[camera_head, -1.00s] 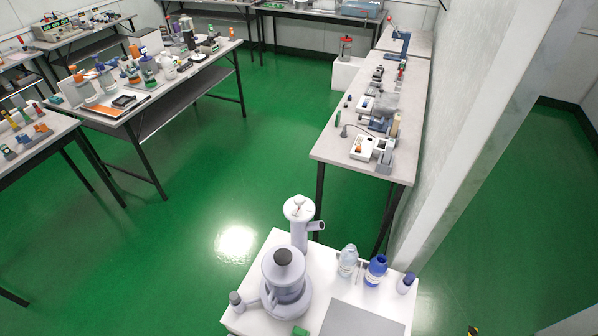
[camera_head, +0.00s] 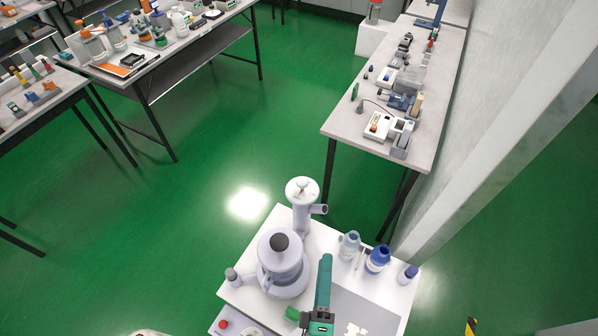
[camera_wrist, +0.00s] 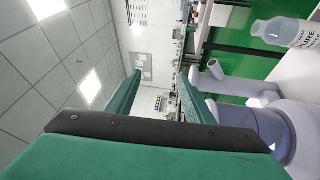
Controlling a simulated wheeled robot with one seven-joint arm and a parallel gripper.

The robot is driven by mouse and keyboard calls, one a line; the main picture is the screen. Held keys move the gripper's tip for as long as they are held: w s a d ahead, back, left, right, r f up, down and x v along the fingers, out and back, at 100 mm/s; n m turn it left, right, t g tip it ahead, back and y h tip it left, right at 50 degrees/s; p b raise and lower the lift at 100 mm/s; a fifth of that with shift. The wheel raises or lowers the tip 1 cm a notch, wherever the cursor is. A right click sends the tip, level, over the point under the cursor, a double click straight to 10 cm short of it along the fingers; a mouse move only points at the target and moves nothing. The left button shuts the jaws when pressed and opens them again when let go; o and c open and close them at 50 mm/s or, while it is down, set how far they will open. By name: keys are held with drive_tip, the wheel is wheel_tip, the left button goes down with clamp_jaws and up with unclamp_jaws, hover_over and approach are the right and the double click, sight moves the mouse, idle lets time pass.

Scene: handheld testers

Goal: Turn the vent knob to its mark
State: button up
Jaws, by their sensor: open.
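A pale lilac-grey apparatus (camera_head: 283,268) stands on the white bench in front of me. It has a dark round knob (camera_head: 279,242) on top, a column with a white round cap (camera_head: 301,188) bearing a small red mark, and a side arm with a grey end piece (camera_head: 231,274). I cannot tell which of these is the vent knob. My gripper (camera_head: 324,260) is right of the apparatus in the head view. In the wrist view, its two teal fingers (camera_wrist: 160,85) are apart with nothing between them; the apparatus (camera_wrist: 285,125) is to their right. I see no contact.
A clear bottle (camera_head: 349,245), a blue bottle (camera_head: 377,259) and a small blue-capped bottle (camera_head: 407,275) stand to the right on the bench. A green block (camera_head: 292,314) and a red button (camera_head: 223,324) are near the front. A wall edge rises at right.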

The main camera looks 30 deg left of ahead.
drive_tip(key=w+a+n+g+y, duration=0.2)
drive_tip(key=w+a+n+y, duration=0.2)
drive_tip(key=w+a+n, duration=0.6)
drive_tip(key=n+g+y, duration=0.1)
drive_tip(key=n+g, duration=0.3)
drive_tip(key=n, duration=1)
approach(304, 186)
drive_tip(key=x, duration=0.4)
drive_tip(key=shift+w+a+f, duration=0.15)
drive_tip(key=shift+w+a, duration=0.1)
drive_tip(key=shift+w, duration=0.05)
drive_tip(key=x, duration=1.1)
drive_tip(key=shift+s, duration=0.1)
drive_tip(key=shift+y, duration=0.3)
drive_tip(key=c, duration=1)
